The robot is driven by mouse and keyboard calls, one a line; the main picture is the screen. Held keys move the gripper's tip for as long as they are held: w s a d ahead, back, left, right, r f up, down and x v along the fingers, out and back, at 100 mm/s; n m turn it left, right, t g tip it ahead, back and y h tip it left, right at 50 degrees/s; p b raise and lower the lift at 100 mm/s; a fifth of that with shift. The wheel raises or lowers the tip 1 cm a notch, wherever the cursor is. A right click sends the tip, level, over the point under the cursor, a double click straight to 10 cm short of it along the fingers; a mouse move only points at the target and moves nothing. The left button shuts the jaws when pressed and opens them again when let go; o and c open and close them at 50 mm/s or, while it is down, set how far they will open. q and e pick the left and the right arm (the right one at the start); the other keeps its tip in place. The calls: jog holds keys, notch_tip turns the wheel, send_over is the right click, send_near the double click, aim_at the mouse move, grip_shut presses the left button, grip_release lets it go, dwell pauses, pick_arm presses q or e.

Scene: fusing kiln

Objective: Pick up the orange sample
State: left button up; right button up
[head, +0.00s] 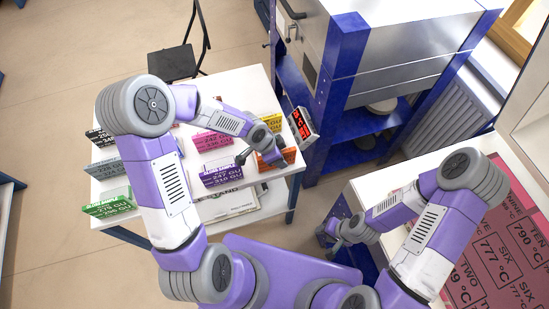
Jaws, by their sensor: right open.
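The orange sample (289,154) is a small box-like block at the right edge of the white table, partly hidden by my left gripper. My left gripper (261,160) is over the table at the orange sample, its dark fingers apart. One finger is left of the sample and the other overlaps it in the picture; I cannot tell whether they touch it. My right gripper (329,243) is open and empty, low between the white table and the right-hand worktop, far from the sample.
The white table (245,86) also holds pink (211,141), purple (221,177), yellow (273,122), green (109,206) and grey (104,168) samples. A blue-framed kiln (345,55) with a red display (301,124) stands behind right. A pink chart (490,250) lies on the right worktop.

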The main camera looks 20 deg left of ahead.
pick_arm(q)
jog(key=shift+f, duration=0.25)
dwell(0.4)
grip_shut()
dwell(0.4)
